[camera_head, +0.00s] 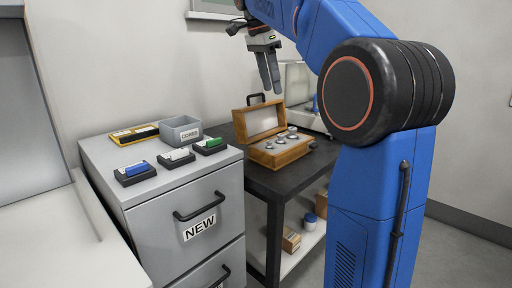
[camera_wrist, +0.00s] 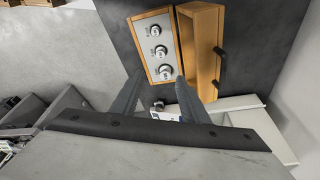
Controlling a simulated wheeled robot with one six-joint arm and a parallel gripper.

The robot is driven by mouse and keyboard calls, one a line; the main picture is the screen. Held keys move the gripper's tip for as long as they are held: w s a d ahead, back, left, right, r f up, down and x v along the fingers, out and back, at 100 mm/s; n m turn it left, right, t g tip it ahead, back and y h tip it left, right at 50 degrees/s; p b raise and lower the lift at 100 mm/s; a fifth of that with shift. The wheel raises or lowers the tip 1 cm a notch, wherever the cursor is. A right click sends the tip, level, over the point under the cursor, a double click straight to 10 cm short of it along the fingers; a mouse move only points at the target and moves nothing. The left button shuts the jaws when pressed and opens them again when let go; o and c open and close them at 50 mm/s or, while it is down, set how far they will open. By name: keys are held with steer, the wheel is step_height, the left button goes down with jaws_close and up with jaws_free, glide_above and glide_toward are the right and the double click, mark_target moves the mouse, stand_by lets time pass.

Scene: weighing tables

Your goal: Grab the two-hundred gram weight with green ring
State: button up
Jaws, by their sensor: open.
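An open wooden box (camera_head: 285,155) stands on a dark table, with several metal weights (camera_head: 281,139) in it. In the wrist view, three weights (camera_wrist: 160,51) sit in a row in a light insert inside the box (camera_wrist: 139,47). Another small weight (camera_head: 313,145) is outside the box on the table; it also shows in the wrist view (camera_wrist: 158,105). I cannot make out a green ring on any weight. My gripper (camera_head: 271,87) is open and empty, pointing down above the box. In the wrist view its fingertips (camera_wrist: 160,78) flank the box's near end.
The raised lid (camera_wrist: 206,40) stands beside the weights, with a dark handle (camera_wrist: 220,66). A pale scale (camera_head: 300,84) stands behind the box. A grey cabinet (camera_head: 165,205) at left bears a grey bin (camera_head: 180,134) and several small blocks on black stands.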

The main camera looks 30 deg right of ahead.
glide_above(280, 135)
steer(key=a, duration=0.1)
step_height(280, 135, down, 12)
steer(key=shift+a+x, duration=0.2)
steer(key=shift+x, duration=2.15)
steer(key=shift+c, duration=0.6)
jaws_close()
